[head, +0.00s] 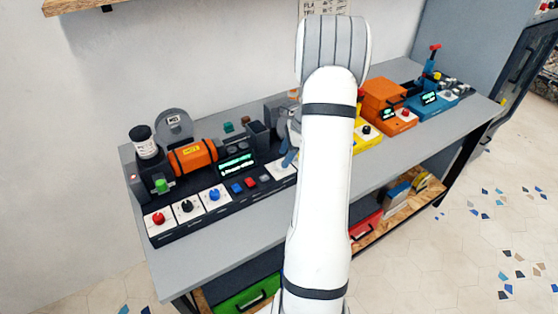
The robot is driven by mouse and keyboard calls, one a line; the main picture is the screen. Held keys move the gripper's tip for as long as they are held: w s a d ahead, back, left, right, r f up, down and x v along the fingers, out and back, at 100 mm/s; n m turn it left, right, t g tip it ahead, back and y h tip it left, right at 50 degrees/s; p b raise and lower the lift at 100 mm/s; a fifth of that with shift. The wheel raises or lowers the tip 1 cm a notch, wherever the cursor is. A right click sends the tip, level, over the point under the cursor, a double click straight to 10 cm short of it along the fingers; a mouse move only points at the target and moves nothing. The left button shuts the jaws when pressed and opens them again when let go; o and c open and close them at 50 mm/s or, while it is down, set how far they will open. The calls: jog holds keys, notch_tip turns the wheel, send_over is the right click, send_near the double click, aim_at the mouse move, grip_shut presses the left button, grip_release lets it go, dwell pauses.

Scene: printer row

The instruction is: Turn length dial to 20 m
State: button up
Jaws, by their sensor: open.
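A long dark machine stands at the left of the bench, with a front panel (175,232) of white plates. The plates carry a red knob (158,218), a black knob (186,207) and a blue knob (214,195). Their markings are too small to read, so I cannot tell which is the length dial. A lit display (236,165) with green text sits behind them. My gripper (289,158) shows only in part, left of my white arm, over another white plate (279,170) at the panel's right end. It is open; whether it touches anything there is hidden.
Yellow (367,137), orange (384,95) and blue (430,101) machines stand farther right. My arm hides the bench middle. The bench's front strip (235,237) is clear.

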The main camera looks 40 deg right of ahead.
jog(key=shift+x, duration=1.45)
jog(key=shift+c, duration=0.3)
